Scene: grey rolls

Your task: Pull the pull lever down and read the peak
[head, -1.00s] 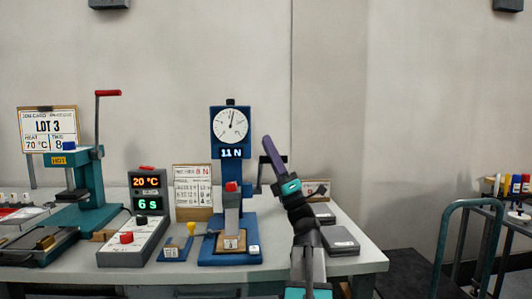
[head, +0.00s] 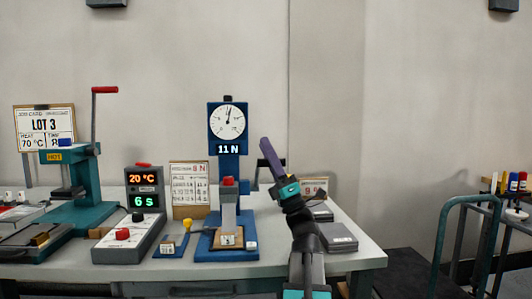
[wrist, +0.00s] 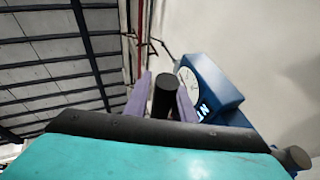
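The blue pull tester (head: 228,170) stands on the bench with a round dial (head: 228,121). Its display (head: 230,149) reads 11 N. The dark pull lever (head: 262,171) is at its right side, partly hidden behind my gripper (head: 265,143). My gripper's purple fingers point up and a little left, seen edge-on. In the wrist view, a black round bar (wrist: 166,97), apparently the lever's grip, stands between the two purple fingers (wrist: 164,92). They lie close on either side, but I cannot tell whether they press on it. The dial (wrist: 189,80) shows beyond the fingers.
Left of the tester are a small block with a yellow handle (head: 172,247), a grey box (head: 131,242) showing 20 °C and 6 s, and a green press (head: 78,190). A cart (head: 465,210) stands at far right.

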